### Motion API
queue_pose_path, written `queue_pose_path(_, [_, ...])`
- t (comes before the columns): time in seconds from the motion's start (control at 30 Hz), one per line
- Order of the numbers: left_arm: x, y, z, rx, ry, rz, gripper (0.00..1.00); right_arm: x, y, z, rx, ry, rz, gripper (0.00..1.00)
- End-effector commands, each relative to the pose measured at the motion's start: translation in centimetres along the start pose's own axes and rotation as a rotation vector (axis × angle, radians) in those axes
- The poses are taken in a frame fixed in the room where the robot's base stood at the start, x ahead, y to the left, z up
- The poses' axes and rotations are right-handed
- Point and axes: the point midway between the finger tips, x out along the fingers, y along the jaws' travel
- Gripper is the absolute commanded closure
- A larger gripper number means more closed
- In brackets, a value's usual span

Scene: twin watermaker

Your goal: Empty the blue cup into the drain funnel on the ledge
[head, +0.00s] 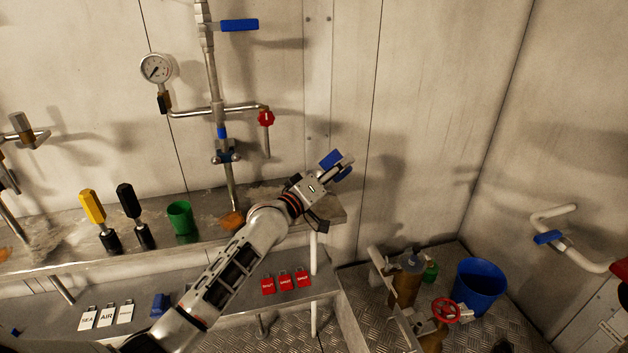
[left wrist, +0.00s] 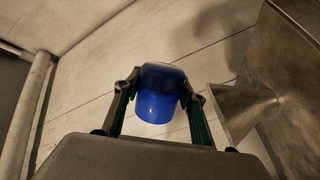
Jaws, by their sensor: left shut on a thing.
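I cannot make out the drain funnel in the head view. My right gripper is not in view.
On the ledge stand a green cup (head: 181,218) and yellow (head: 93,207) and black (head: 128,203) handled tools. Pipes with a gauge (head: 157,69) and a red valve (head: 266,118) rise behind. A blue bucket (head: 480,286) stands on the floor at right.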

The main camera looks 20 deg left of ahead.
Motion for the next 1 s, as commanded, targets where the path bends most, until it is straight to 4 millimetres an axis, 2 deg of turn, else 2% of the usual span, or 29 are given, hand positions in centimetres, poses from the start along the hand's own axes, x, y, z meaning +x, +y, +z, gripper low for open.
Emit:
queue_pose_path(0.33, [0.0,0.3,-0.2,-0.049,0.008,0.004,0.82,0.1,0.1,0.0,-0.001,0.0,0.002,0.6])
queue_pose_path(0.8, [0.1,0.6,-0.5,-0.111,0.017,0.008,0.82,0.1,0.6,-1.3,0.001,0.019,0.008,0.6])
queue_pose_path(1.0, [0.1,0.6,-0.6,-0.138,0.02,0.009,0.82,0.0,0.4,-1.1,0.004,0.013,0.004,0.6])
